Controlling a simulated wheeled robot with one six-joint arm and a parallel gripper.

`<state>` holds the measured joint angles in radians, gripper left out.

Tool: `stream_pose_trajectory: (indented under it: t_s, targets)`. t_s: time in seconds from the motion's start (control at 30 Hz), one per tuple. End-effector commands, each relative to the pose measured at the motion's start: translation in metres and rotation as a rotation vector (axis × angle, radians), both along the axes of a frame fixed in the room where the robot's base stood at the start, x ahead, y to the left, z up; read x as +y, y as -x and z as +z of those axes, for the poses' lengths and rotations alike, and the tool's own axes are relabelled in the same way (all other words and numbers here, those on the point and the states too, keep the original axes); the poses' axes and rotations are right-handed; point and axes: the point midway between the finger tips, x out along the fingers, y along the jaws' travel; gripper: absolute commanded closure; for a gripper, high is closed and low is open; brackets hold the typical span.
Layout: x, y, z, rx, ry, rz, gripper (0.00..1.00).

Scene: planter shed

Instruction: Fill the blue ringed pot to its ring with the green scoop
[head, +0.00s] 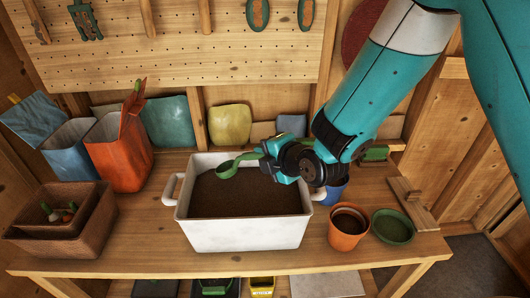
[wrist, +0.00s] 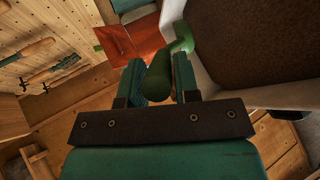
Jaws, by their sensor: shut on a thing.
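My gripper (head: 272,158) is shut on the handle of the green scoop (head: 228,169). The handle also shows between the fingers in the wrist view (wrist: 158,78). The scoop's bowl hangs over the dark soil (head: 235,193) in the white tub (head: 246,236), near the tub's back side. I cannot tell whether the bowl holds soil. The blue pot (head: 334,194) stands just right of the tub in the head view. My arm hides most of it, so its ring and its fill do not show.
An orange pot (head: 345,240) and a green dish (head: 393,228) stand at the right of the bench. Blue and orange bags (head: 121,153) stand behind the tub's left side. A brown box (head: 60,246) is at the far left. The front edge of the bench is clear.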

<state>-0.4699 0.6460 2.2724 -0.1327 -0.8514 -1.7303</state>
Motion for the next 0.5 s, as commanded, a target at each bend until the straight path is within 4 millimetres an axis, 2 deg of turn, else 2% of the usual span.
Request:
stream_pose_trajectory:
  t_s: [0.03,0.5]
  targets:
    - [0.000,0.000,-0.011,-0.001,-0.001,0.000,0.95]
    - [0.001,0.000,-0.056,0.001,0.000,0.002,0.95]
